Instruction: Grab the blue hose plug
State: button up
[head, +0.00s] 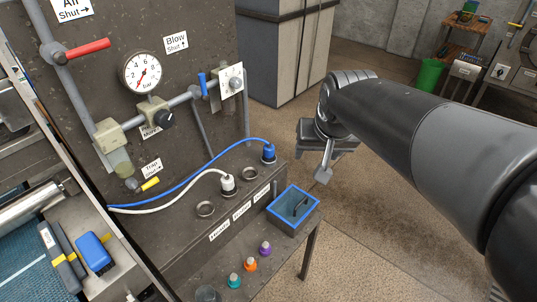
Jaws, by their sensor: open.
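The blue hose plug (268,153) stands upright in a socket at the right end of the panel's ledge. A blue hose (215,160) runs from it leftward across the panel. My gripper (323,174) hangs to the right of the plug, apart from it, over the floor beyond the ledge's end. It is open, and nothing shows between its fingers; the arm partly hides it.
A white plug (228,185) with a white hose sits left of the blue plug, with empty socket rings (250,174) nearby. A blue-rimmed bin (309,215) is in front. Purple, orange and teal caps (250,265) stand lower. A grey cabinet (285,50) stands behind.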

jog(key=w+a+f+m, duration=0.1)
jog(key=w+a+f, duration=0.15)
jog(key=w, duration=0.55)
jog(key=w+a+f, duration=0.1)
jog(key=w+f, duration=0.3)
jog(key=w, duration=0.4)
jog(key=h, duration=0.1)
send_near(269, 146)
jog(key=w+f, duration=0.2)
jog(key=shift+g, duration=0.4)
jog(key=x, duration=1)
jog(key=shift+f, duration=0.15)
jog(key=c, duration=1.2)
jog(key=shift+o, duration=0.2)
